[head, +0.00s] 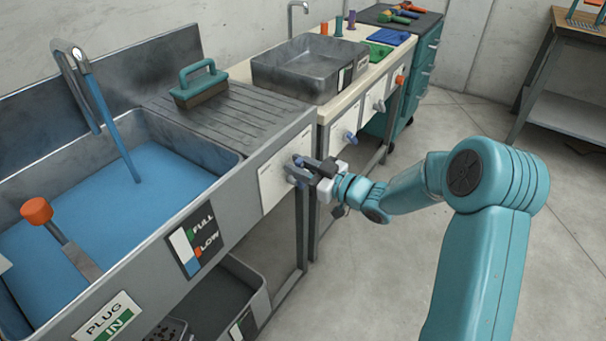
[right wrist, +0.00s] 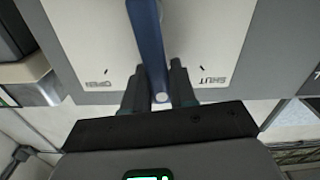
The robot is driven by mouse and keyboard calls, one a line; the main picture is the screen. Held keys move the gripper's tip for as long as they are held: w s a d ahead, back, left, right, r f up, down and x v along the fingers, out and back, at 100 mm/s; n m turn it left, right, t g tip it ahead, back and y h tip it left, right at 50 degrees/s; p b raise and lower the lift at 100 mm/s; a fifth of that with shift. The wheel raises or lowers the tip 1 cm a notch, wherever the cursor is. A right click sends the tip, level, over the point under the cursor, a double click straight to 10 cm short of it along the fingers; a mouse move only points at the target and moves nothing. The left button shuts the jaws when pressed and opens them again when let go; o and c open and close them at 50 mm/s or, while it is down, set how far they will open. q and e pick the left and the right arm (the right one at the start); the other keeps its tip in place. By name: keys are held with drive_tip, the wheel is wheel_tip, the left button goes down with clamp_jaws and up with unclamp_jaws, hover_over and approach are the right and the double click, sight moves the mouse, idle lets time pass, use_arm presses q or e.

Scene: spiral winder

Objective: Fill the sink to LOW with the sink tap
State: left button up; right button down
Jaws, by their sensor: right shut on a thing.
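The large sink (head: 228,206) is at the left in the head view, with blue water (head: 165,205) in it. A blue stream (head: 112,125) runs from the sink tap's spout (head: 70,62) into the water. The gauge (head: 186,250) on the sink front is marked FULL and LOW; its exact level is too small to read. My right gripper (head: 312,172) is shut on the blue tap lever (right wrist: 146,40). In the right wrist view the lever stands between the OPEN and SHUT marks on the white panel (right wrist: 90,40). My left gripper is not in view.
An orange-knobbed lever (head: 36,211) stands by the sink's near left, and a sign (head: 107,318) reads PLUG IN. A teal-handled brush (head: 200,84) lies on the drainboard. A second basin (head: 295,70) is beyond. The floor at right is open.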

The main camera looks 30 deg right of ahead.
sight(278, 173)
drive_tip(key=n+b, duration=0.1)
drive_tip(key=b, duration=0.1)
drive_tip(key=a+f+n+b, duration=0.1)
drive_tip(key=n+b, duration=0.1)
drive_tip(key=b, duration=0.1)
drive_tip(key=s+a+n+b, duration=0.1)
drive_tip(key=n+b, duration=0.1)
drive_tip(key=shift+a+f, duration=0.2)
drive_tip(key=shift+f, duration=0.1)
drive_tip(key=shift+s+a+n+b, duration=0.15)
drive_tip(key=shift+a+n+b, duration=0.2)
drive_tip(key=shift+n+b, duration=0.8)
drive_tip(key=shift+b, duration=0.3)
drive_tip(key=c, duration=1)
unclamp_jaws()
drive_tip(key=shift+m, duration=0.25)
drive_tip(key=p+v, duration=0.3)
drive_tip(key=v, duration=1.3)
drive_tip(key=shift+s, duration=0.25)
